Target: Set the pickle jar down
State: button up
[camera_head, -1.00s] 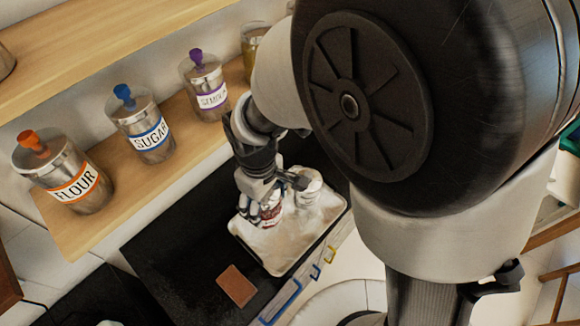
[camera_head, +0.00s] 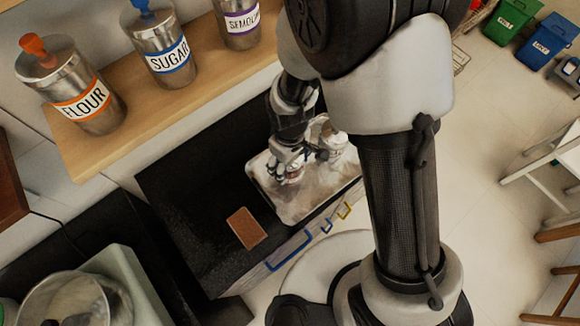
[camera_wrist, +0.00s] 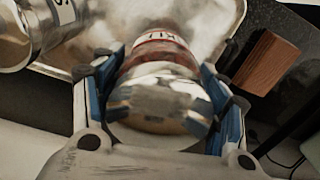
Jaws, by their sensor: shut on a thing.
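The pickle jar (camera_wrist: 158,90) has a shiny metal end facing the wrist camera and a red band with partly readable lettering. My gripper (camera_wrist: 160,108) is shut on it, with a blue-edged finger on each side. In the head view my gripper (camera_head: 291,164) is over the left part of a pale metal tray (camera_head: 285,211), and the jar is mostly hidden by the fingers. The jar is at or just above the tray; I cannot tell whether it touches.
Another metal jar (camera_head: 336,148) stands on the tray beside my gripper; it also shows in the wrist view (camera_wrist: 30,30). A brown block (camera_head: 247,228) lies on the black counter (camera_head: 195,210). Flour (camera_head: 85,92), sugar (camera_head: 167,55) and semolina (camera_head: 238,22) canisters stand on a wooden shelf.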

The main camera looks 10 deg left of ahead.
jog(key=shift+f+b, duration=0.6)
jog(key=shift+f, duration=1.6)
jog(key=shift+f, duration=0.15)
jog(key=o, duration=1.6)
notch_tip(320, 180, up, 12)
jog(key=p, duration=0.3)
jog(key=shift+p, duration=0.3)
jog(key=shift+r, duration=0.2)
